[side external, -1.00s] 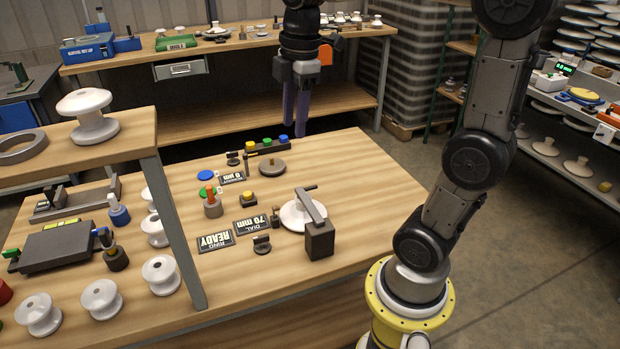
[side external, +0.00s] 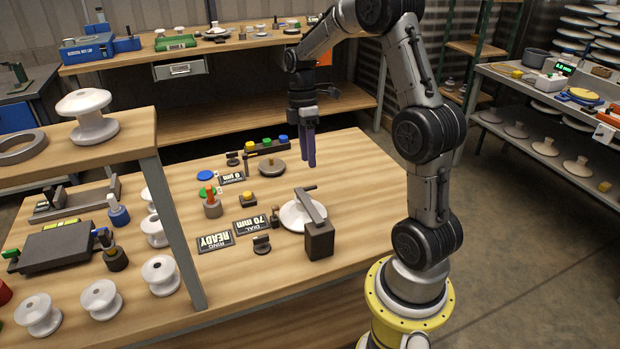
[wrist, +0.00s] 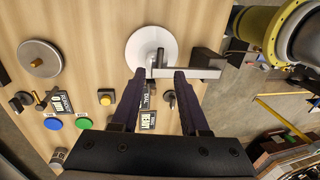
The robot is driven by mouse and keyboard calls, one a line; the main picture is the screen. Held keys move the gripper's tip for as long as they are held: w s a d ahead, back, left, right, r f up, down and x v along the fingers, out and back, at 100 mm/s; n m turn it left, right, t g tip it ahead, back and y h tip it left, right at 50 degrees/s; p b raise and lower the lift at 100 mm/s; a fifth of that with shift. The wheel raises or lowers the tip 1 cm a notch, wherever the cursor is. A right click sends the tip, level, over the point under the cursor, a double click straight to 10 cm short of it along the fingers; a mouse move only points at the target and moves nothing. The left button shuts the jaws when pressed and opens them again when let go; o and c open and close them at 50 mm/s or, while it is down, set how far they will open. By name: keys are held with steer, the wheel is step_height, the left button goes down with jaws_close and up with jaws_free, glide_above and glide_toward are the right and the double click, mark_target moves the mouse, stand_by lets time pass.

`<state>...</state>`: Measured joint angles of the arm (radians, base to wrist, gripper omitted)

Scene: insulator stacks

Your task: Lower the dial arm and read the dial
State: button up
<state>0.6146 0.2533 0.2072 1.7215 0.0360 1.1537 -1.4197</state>
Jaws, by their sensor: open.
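The dial arm is a grey bar (side external: 311,205) on a dark block (side external: 319,241), reaching over a white disc (side external: 294,217). The wrist view shows the bar (wrist: 190,73) and disc (wrist: 143,42) ahead of my fingers. Whether the bar touches the disc is unclear. A "DIAL 70 mm" display (side external: 252,226) and a "RING READY" display (side external: 215,241) lie left of the disc. Another display (side external: 231,178) appears to read "0 µm". My gripper (side external: 309,164) is open and empty, above the table behind the bar; its fingertips (wrist: 163,74) flank the bar's end in the wrist view.
A strip with coloured buttons (side external: 266,144), a round grey plate (side external: 272,168) and a yellow button (side external: 248,197) stand nearby. A raised wooden shelf (side external: 140,135) with a white insulator (side external: 88,115) is at left. The table's right side is clear.

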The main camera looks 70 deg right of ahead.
steer(key=f, duration=0.4)
steer(key=s+a+f, duration=0.1)
steer(key=f, duration=0.1)
steer(key=shift+f, duration=0.4)
jaws_close()
stand_by(1.0)
